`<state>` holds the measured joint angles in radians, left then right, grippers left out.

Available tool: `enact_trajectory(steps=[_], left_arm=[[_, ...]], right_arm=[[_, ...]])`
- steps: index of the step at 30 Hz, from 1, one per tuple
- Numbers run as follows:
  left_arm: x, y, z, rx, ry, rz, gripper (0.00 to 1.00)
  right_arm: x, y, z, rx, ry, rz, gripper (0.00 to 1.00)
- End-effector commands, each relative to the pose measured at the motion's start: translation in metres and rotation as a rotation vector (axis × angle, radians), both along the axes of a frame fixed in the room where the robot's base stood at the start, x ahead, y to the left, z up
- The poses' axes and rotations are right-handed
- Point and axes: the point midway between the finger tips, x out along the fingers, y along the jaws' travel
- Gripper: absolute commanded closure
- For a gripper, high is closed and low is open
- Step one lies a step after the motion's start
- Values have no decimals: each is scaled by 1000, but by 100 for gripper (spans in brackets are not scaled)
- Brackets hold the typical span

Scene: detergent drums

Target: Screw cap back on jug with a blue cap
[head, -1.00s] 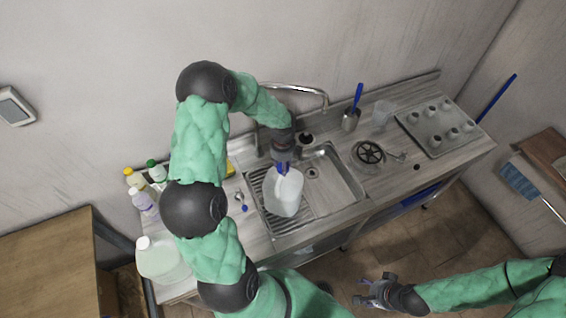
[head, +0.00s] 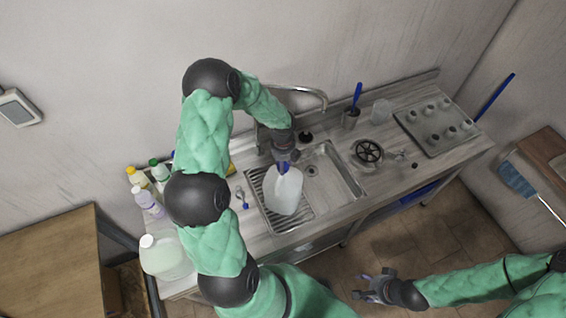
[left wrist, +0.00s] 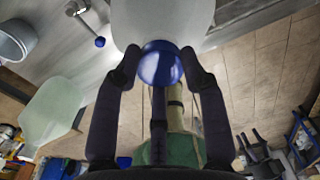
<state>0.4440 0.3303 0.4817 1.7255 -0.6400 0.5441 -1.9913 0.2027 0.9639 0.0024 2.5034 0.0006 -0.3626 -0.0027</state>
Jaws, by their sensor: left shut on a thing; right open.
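The white jug (head: 286,193) stands at the sink's ribbed left part in the head view. It also fills the top of the left wrist view (left wrist: 165,18). My left gripper (left wrist: 162,68) is shut on the blue cap (left wrist: 161,64), which sits between its fingers against the jug's top end. In the head view the left gripper (head: 284,160) is directly above the jug. The jug's neck is hidden, so I cannot tell whether the cap is threaded. My right gripper (head: 368,289) is open and empty, over the floor in front of the counter.
A translucent jug with a white cap (head: 165,256) and several bottles (head: 146,200) stand at the counter's left end. A small tool with a blue end (head: 243,200) lies left of the sink. The faucet (head: 300,90) arches behind my left gripper.

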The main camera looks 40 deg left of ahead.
Motion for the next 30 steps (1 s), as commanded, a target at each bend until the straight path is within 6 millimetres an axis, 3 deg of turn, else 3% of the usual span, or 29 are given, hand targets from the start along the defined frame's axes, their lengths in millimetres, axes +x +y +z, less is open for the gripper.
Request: enact_trajectory(steps=[12,18,26,27,28,30], left_arm=[[-1,-1,0,-1,2,-194,100],[0,0,-1,0,-1,-369,100],[0,0,-1,0,-1,-393,100],[0,0,-1,0,-1,-393,55],[0,0,-1,0,-1,-393,47],[0,0,-1,0,-1,-392,44]], right_arm=[[0,0,20,0,0,0,42],[0,0,19,0,0,0,42],[0,0,19,0,0,0,42],[0,0,19,0,0,0,42],[0,0,19,0,0,0,42],[0,0,19,0,0,0,42]])
